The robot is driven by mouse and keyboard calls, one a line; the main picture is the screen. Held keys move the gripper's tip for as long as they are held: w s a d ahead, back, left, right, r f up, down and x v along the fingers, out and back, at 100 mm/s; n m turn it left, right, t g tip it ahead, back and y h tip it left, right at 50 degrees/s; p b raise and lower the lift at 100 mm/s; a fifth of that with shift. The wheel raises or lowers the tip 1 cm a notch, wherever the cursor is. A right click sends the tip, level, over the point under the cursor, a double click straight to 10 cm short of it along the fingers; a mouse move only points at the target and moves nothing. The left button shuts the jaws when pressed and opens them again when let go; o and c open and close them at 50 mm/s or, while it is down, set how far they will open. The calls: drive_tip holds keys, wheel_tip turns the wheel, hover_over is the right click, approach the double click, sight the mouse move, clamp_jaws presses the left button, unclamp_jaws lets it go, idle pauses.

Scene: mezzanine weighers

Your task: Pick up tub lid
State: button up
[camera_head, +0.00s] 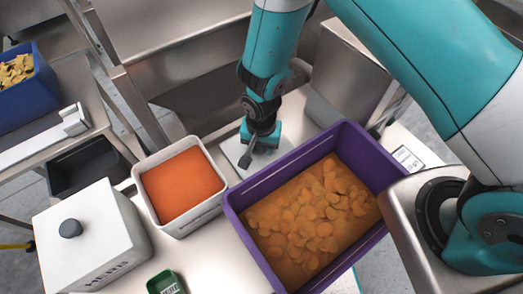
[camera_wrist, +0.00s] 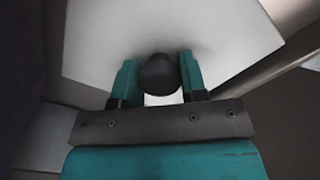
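The tub lid (camera_head: 232,150) is a pale flat plate beyond the white tub and the purple crate, partly hidden by my gripper and the tub. In the wrist view, the lid (camera_wrist: 210,35) fills the upper middle, with its dark round knob (camera_wrist: 159,74) between my teal fingers. My gripper (camera_wrist: 159,80) has a finger against each side of the knob, with no clear gap, and looks shut on it. In the head view, my gripper (camera_head: 252,153) points down at the lid. I cannot tell whether the lid touches the surface below.
An open white tub (camera_head: 207,214) of orange food stands left of the purple crate (camera_head: 247,240) of orange slices. A white lidded box (camera_head: 85,243) with a dark knob is at left. A black tray (camera_head: 85,172), a blue crate (camera_head: 33,93) and a green container (camera_head: 163,284) also show.

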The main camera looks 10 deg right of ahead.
drive_tip(key=c, duration=0.4)
